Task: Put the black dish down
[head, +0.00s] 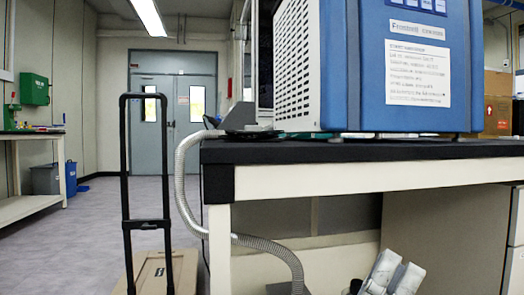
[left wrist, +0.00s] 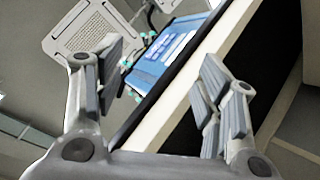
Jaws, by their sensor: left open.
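A flat, dark, round-edged thing (head: 255,134) lies on the left end of the black bench top, beside the blue machine; it may be the black dish, but I cannot tell for sure. My left gripper (head: 397,266) shows at the bottom of the head view, below the bench top and in front of the bench. In the left wrist view my left gripper (left wrist: 160,72) is open, its fingers wide apart, with nothing held between them. No dish can be made out in the left wrist view. My right gripper is in neither view.
The blue freeze dryer (head: 400,110) stands on the bench (head: 370,178), whose front edge runs across the view. A grey hose (head: 184,190) hangs at the bench's left end. A black-handled cart (head: 150,270) stands on the floor to the left. The floor beyond is open towards double doors (head: 175,115).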

